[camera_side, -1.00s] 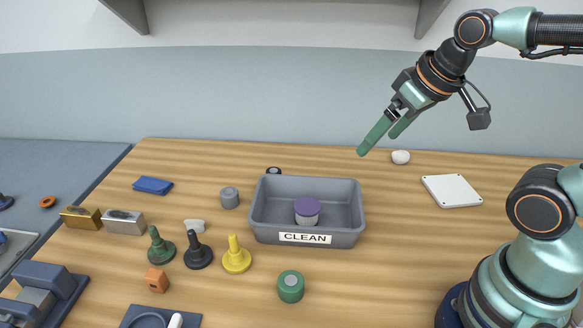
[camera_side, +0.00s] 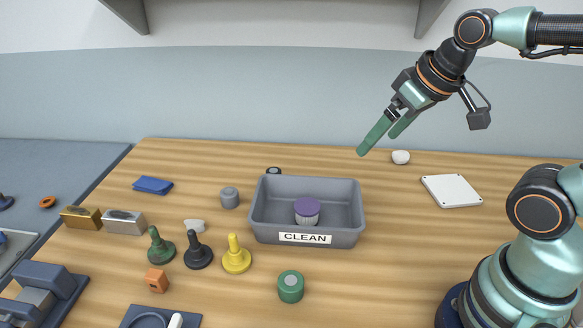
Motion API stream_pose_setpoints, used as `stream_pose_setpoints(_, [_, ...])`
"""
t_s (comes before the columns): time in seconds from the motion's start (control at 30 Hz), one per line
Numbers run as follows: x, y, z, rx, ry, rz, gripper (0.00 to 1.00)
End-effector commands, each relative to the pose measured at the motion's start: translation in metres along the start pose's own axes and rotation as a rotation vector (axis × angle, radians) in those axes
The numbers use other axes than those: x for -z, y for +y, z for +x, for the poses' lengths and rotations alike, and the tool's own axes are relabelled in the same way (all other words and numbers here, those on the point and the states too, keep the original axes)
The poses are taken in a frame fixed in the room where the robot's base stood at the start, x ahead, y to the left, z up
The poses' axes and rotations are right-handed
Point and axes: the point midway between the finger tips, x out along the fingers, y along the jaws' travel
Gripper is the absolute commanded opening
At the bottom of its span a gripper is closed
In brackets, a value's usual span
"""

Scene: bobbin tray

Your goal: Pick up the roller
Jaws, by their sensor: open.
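No single thing is clearly marked as the roller; several short cylinders are in view. One with a purple top and pale ribbed side (camera_side: 307,212) stands upright inside the grey tray labelled CLEAN (camera_side: 257,222). A green cylinder (camera_side: 291,287) stands on the table in front of the tray. A grey cylinder (camera_side: 229,198) stands left of the tray. My gripper (camera_side: 378,143) is open and empty, raised in the air above and to the right of the tray, its green fingers pointing down and left. It touches nothing.
Green (camera_side: 161,246), black (camera_side: 198,252) and yellow (camera_side: 236,256) pegged pieces stand left of the tray's front. An orange block (camera_side: 157,280) lies nearer the front. A white square plate (camera_side: 452,191) and a white lump (camera_side: 401,157) lie right. Table between tray and plate is clear.

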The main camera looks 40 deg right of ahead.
Motion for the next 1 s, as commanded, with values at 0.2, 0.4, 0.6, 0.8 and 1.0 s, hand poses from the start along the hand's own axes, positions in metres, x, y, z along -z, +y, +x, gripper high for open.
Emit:
stream_pose_setpoints(0.2, [0.000, 0.000, 0.000, 0.000, 0.000, 0.000, 1.00])
stream_pose_setpoints(0.4, [0.000, 0.000, 0.000, 0.000, 0.000, 0.000, 1.00])
stream_pose_setpoints(0.6, [0.000, 0.000, 0.000, 0.000, 0.000, 0.000, 0.97])
stream_pose_setpoints(0.8, [0.002, -0.007, 0.004, 0.012, -0.021, -0.062, 0.97])
stream_pose_setpoints(1.0, [0.005, -0.050, 0.027, 0.086, -0.128, -0.427, 0.97])
